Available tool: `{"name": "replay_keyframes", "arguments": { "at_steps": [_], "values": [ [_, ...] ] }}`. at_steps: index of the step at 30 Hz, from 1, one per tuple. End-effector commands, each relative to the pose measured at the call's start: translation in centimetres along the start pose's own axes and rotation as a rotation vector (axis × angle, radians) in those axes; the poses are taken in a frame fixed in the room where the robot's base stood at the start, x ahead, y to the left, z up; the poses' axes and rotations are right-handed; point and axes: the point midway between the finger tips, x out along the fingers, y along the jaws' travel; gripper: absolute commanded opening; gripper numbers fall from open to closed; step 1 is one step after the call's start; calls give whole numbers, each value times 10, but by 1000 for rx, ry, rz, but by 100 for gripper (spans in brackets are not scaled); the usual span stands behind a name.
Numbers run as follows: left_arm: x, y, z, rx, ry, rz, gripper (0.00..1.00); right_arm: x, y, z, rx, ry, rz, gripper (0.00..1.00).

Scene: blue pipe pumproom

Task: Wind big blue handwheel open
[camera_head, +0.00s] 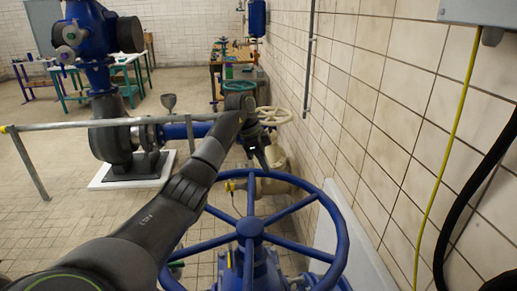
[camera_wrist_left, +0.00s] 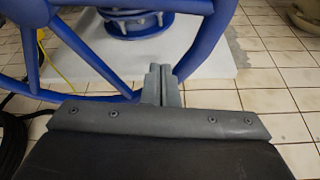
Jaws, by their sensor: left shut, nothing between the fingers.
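The big blue handwheel (camera_head: 341,235) lies roughly level in the lower middle of the head view, with several spokes running to its hub. My left arm reaches over the wheel's left side. My left gripper (camera_head: 263,160) is near the far rim, pointing down. In the left wrist view the gripper's fingers (camera_wrist_left: 161,84) are together and empty. The blue rim and a spoke of the handwheel (camera_wrist_left: 208,40) show just beyond the fingers. I cannot tell whether the fingers touch the rim. My right gripper is not in view.
A tiled wall (camera_head: 375,120) with a yellow cable (camera_head: 448,130) and a black hose (camera_head: 470,195) runs along the right. A grey rail (camera_head: 85,125) and a blue pump (camera_head: 92,45) stand at the left. A cream handwheel (camera_head: 274,115) is beyond my gripper.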

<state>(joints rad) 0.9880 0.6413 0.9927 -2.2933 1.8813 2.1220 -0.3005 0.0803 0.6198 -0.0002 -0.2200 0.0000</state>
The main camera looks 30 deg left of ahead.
Motion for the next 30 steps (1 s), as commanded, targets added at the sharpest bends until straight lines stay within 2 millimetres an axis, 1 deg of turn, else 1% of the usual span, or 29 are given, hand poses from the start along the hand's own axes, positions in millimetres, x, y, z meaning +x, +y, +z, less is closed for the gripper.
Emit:
{"name": "replay_keyframes", "arguments": {
  "at_steps": [1, 3, 5, 6, 9, 13, 17, 30],
  "values": [
    [10, 1, -1, -1, -1, 6, 0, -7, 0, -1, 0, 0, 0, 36],
    [24, 1, -1, -1, 0, 6, 0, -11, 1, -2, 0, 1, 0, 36],
    [32, 1, 2, -2, -2, 3, 0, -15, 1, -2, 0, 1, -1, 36],
    [30, 0, 12, -5, -4, 0, 0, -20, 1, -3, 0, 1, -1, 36],
    [32, 0, 25, -2, -2, 1, 0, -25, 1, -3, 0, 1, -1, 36],
    [34, 0, 36, -2, -1, 0, 0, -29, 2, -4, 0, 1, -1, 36],
    [35, 0, 40, 1, 0, -1, 0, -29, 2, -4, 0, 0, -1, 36],
    [34, -1, 42, -10, 0, -4, 0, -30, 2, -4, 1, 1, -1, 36]
  ]
}}
